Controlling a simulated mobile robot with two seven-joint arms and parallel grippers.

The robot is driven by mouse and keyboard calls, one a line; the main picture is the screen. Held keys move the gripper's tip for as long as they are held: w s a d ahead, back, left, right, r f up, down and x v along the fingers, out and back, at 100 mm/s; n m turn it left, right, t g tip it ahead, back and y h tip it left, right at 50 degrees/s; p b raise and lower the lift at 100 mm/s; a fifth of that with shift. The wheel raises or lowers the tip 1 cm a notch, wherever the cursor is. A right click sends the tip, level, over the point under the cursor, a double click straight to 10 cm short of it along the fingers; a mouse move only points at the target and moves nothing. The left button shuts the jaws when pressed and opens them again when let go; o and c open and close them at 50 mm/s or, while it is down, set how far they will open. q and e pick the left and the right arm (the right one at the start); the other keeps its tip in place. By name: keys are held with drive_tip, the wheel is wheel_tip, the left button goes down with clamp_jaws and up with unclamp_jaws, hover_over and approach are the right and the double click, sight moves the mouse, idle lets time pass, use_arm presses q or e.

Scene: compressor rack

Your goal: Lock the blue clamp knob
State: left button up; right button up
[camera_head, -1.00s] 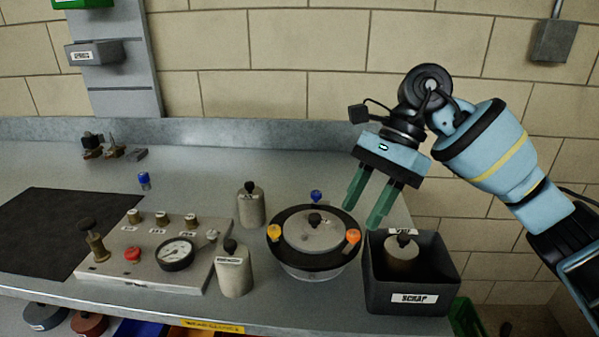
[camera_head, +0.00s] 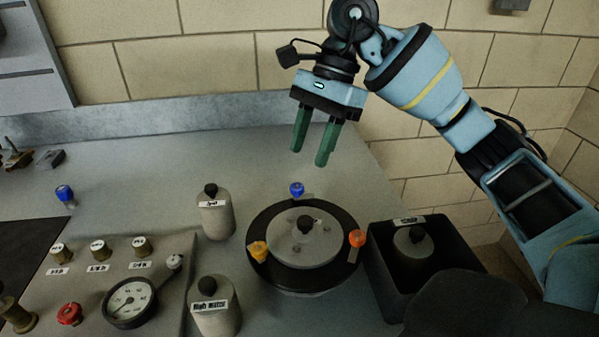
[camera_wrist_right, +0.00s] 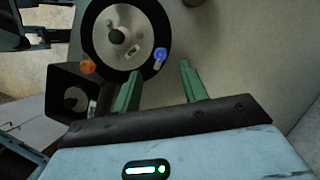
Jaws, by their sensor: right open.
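The blue clamp knob (camera_head: 296,189) sits at the back rim of a round black-rimmed vessel (camera_head: 338,270). It also shows in the right wrist view (camera_wrist_right: 160,54), between and beyond the fingertips. An orange-red knob (camera_head: 357,238) and a yellow knob (camera_head: 258,250) sit on the same rim. My right gripper (camera_head: 308,158) is open and empty, above and behind the blue knob, with its green fingers pointing down. It does not touch the knob. In the right wrist view the right gripper's fingers (camera_wrist_right: 160,78) are spread apart. My left gripper is not in view.
A dark bin (camera_head: 378,262) with a canister (camera_head: 412,246) stands right of the vessel. Two grey canisters (camera_head: 215,215) (camera_head: 217,312) stand on its left. A panel with a gauge (camera_head: 130,303) lies further left. The bench behind the vessel is clear.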

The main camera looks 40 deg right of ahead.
sight(298, 186)
drive_tip(key=x, duration=0.5)
drive_tip(key=shift+a+f, duration=0.15)
drive_tip(key=shift+f, duration=0.25)
clamp_jaws()
